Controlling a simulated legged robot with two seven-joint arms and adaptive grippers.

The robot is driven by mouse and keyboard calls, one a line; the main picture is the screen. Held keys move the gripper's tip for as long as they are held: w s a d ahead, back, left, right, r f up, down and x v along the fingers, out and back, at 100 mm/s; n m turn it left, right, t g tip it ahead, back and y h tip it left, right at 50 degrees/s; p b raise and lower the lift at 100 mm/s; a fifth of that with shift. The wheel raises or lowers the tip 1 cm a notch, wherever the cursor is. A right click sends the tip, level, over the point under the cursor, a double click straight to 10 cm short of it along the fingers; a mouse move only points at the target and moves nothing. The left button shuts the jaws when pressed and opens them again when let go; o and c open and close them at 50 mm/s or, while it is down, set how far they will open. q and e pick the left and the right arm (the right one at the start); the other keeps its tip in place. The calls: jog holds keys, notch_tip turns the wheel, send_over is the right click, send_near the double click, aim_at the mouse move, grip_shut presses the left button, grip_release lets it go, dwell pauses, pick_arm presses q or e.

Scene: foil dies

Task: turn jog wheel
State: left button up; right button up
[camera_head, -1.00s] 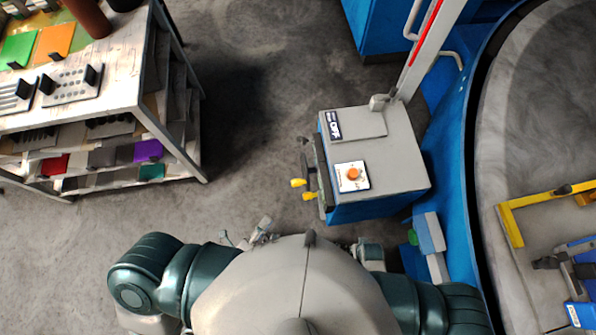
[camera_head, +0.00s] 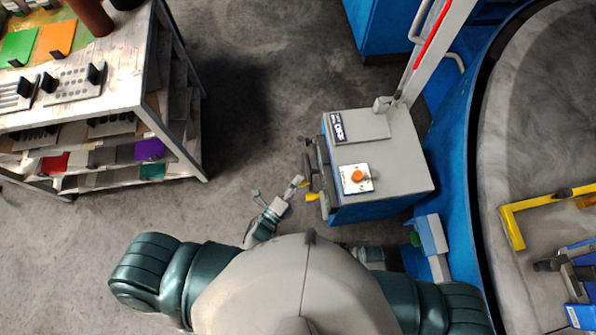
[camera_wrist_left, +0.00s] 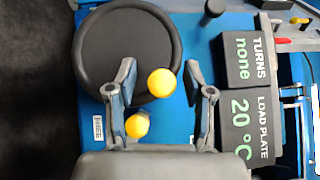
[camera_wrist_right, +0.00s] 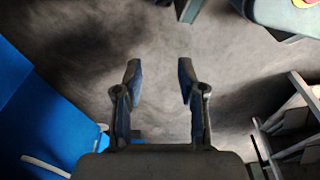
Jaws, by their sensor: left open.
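The dark round jog wheel (camera_wrist_left: 120,50) is on the blue front of the console in the left wrist view; in the head view its side shows nearly edge-on. A yellow knob (camera_wrist_left: 161,83) overlaps the wheel's lower right rim. A second yellow ball (camera_wrist_left: 137,125) is below it, beside the left finger. My left gripper (camera_wrist_left: 160,78) is open, with the upper yellow knob between its fingertips in the picture; contact cannot be told. In the head view the left gripper (camera_head: 298,182) is beside the yellow knobs. My right gripper (camera_wrist_right: 159,70) is open and empty over the floor.
Display blocks read "TURNS none" (camera_wrist_left: 248,60) and "LOAD PLATE 20 °C" (camera_wrist_left: 248,125). The console top (camera_head: 400,165) carries an orange button (camera_head: 357,176). A loaded shelf table (camera_head: 130,95) is at left. Open floor (camera_head: 250,100) is between table and console.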

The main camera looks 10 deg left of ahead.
pick_arm(q)
jog(key=shift+a, duration=0.1)
jog(key=shift+c, duration=1.4)
jog(key=shift+d, duration=0.35)
grip_shut()
jog(key=shift+d, duration=0.1)
pick_arm(e)
jog(key=shift+s+d, duration=0.1)
jog(key=shift+d, duration=0.05)
jog(key=shift+f, duration=0.15)
pick_arm(q)
jog(key=b, duration=0.1)
jog(key=f+m+b, duration=0.1)
jog(key=b, duration=0.1)
jog(key=shift+s+t+h, duration=0.25)
jog(key=shift+t+h, duration=0.05)
jog(key=b, duration=0.1)
jog(key=m+b, duration=0.1)
jog(key=b, duration=0.1)
jog(key=shift+s+f+m+t+h, duration=0.2)
jog(key=shift+f+m+t+h, duration=0.1)
jog(key=shift+t+h, duration=0.1)
pick_arm(e)
notch_tip(320, 180, up, 16)
jog(key=w, duration=0.1)
jog(key=shift+w+t, duration=0.3)
jog(key=shift+w, duration=0.1)
